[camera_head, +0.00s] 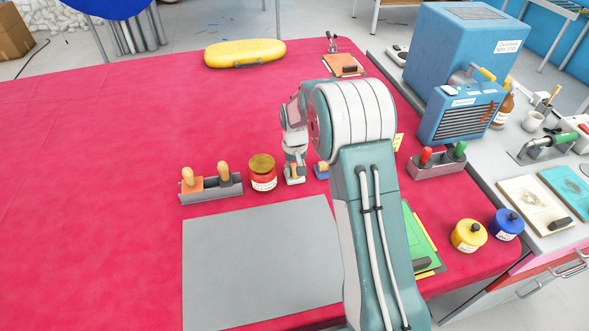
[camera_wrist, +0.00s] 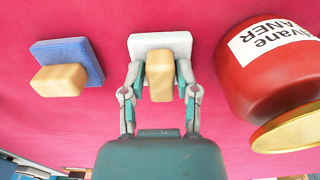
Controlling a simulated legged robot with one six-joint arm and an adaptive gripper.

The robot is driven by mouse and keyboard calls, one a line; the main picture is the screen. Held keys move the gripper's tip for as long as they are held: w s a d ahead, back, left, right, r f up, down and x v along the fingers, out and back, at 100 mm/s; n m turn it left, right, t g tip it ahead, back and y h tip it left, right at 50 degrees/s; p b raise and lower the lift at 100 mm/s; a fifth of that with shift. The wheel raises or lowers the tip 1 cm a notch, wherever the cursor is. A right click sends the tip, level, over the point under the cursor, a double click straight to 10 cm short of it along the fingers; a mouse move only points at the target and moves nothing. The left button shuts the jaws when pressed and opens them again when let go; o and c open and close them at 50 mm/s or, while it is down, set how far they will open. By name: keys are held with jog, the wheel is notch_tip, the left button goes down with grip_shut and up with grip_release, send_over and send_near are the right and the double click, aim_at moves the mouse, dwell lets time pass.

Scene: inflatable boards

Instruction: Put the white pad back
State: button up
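The white pad (camera_wrist: 160,42) has a pale wooden handle, and in the wrist view it lies straight ahead of my gripper (camera_wrist: 160,78). The two fingers are on either side of the handle and appear to press against it. In the head view my gripper (camera_head: 293,162) points down over the white pad (camera_head: 295,181), just right of the red can (camera_head: 263,176). Whether the pad touches the red cloth is hard to tell. A blue pad (camera_wrist: 78,50) with a similar handle lies to the left in the wrist view; my arm partly hides this blue pad (camera_head: 321,174) in the head view.
A grey tray (camera_head: 228,191) holding wooden-knobbed tools stands left of the can. Another grey tray (camera_head: 437,170) holds red and green handled tools. A grey sheet (camera_head: 255,265) lies in front. The cloth at left is clear. A blue machine (camera_head: 462,60) stands on the right bench.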

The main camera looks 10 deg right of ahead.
jog(key=shift+r, duration=0.1)
dwell(0.3)
notch_tip(320, 180, up, 12)
jog(key=s+r+t, duration=0.1)
jog(key=s+r, duration=0.6)
jog(key=r, duration=0.2)
jog(key=s+r+t, duration=0.1)
jog(key=s+t, duration=0.1)
jog(key=s, duration=1.1)
jog(key=s+r+t, duration=0.2)
jog(key=s, duration=1.1)
jog(key=shift+r+t, duration=0.3)
